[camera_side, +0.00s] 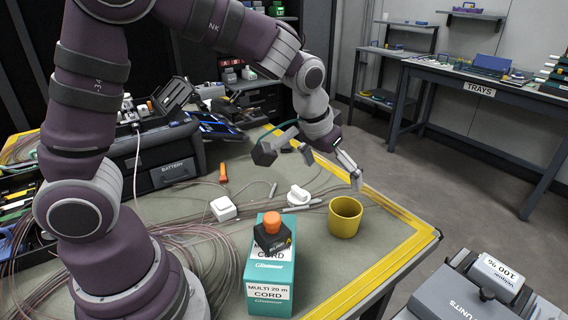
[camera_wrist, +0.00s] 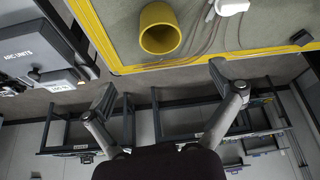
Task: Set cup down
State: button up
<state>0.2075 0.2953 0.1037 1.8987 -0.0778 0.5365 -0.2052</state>
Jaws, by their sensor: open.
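The yellow cup (camera_side: 345,217) stands upright on the green-grey work mat (camera_side: 180,270), near its right edge. In the wrist view the cup (camera_wrist: 160,30) shows at the top, with its open mouth towards the camera. My gripper (camera_side: 333,168) is above and behind the cup in the side view, apart from it. Its fingers are spread with nothing between them, and they also show in the wrist view (camera_wrist: 163,88), below the cup in the picture.
A white round item (camera_side: 298,195) and a white box (camera_side: 223,208) lie nearby. A yellow strip (camera_side: 385,260) borders the table. Loose fibre coils lie left.

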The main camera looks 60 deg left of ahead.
jog(key=s+r, duration=0.3)
jog(key=s, duration=0.4)
jog(key=s+a+r+m, duration=0.1)
jog(key=s+r, duration=0.2)
jog(key=s, duration=0.5)
jog(key=shift+s+a+r+m+t+h, duration=0.2)
jog(key=shift+a+r+m+t+h, duration=0.1)
jog(key=shift+t, duration=0.1)
